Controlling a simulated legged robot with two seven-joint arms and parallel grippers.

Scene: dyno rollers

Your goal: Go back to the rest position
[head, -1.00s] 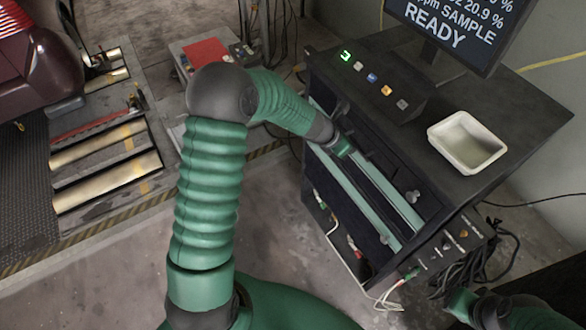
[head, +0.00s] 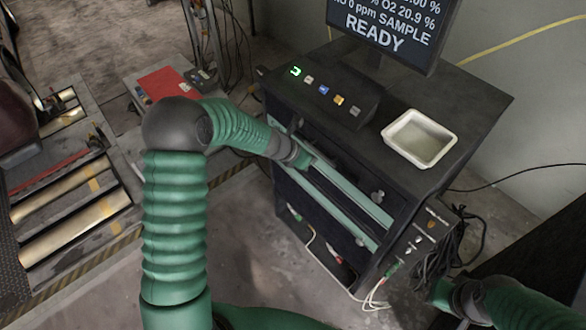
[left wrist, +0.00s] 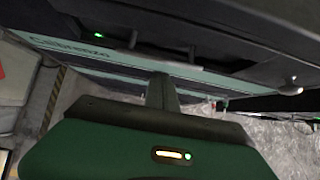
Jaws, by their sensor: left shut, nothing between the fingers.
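My left arm comes in from the left, and its green gripper (head: 305,160) is at the upper drawer front of the dark cabinet (head: 470,95), by the left end of the upper pale-green strip (head: 345,190). In the left wrist view the fingers (left wrist: 162,90) are together and empty, pointing at the lettered strip (left wrist: 110,52). I cannot tell whether they touch it. My right gripper (head: 440,291) is low at the right, beside dark cables; its fingers do not show clearly.
A white tray (head: 446,160), a button box (head: 325,93) and a monitor (head: 395,30) reading READY stand on the cabinet. Dark cables (head: 438,262) hang at its right side. Rollers (head: 75,225) lie at left. A red folder (head: 164,84) lies on a low table behind.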

